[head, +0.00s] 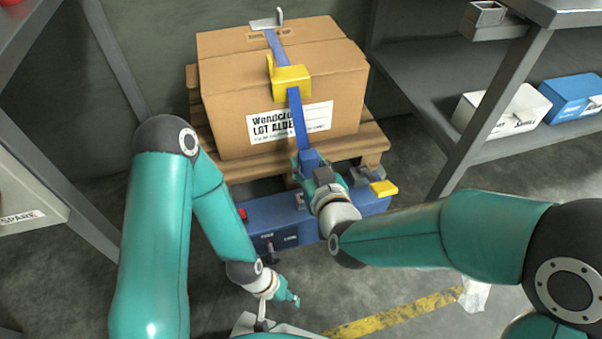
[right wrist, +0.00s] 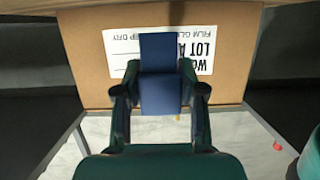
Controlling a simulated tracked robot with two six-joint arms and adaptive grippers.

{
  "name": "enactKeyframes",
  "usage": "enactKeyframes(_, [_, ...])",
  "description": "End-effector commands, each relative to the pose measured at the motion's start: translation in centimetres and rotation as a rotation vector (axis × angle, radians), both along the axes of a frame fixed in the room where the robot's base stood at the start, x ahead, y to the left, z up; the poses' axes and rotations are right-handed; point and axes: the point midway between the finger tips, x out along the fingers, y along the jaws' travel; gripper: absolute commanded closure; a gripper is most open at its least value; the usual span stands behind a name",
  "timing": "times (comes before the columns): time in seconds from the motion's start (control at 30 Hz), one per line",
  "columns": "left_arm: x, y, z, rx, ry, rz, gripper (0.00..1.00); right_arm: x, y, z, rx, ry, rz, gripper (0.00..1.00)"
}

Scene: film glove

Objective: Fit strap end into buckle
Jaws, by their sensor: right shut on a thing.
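A blue strap (head: 298,120) runs over the top of a cardboard carton (head: 345,85), under a yellow corner piece (head: 292,83), and down the front over the label. My right gripper (head: 312,165) is shut on the lower strap end, which also shows between its fingers in the right wrist view (right wrist: 160,93). To the right of this gripper, a grey fitting with a yellow tab (head: 383,188) sits on a blue unit (head: 290,218); it may be the buckle, partly hidden by my right gripper. My left gripper (head: 289,298) hangs low, away from the strap; its opening is unclear.
The carton stands on a wooden pallet (head: 375,142). A grey plate with an upright hook (head: 267,22) lies at the strap's far end. A shelf on the right holds a white box (head: 505,110) and a blue box (head: 572,97).

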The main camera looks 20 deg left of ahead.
Motion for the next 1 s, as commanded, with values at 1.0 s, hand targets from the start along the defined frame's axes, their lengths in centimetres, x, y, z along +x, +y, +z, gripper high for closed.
enactKeyframes(1.0, [0.0, 0.0, -4.1, 0.000, 0.000, 0.000, 0.63, -0.4, 0.0, -3.8, -0.001, 0.003, -0.016, 0.95])
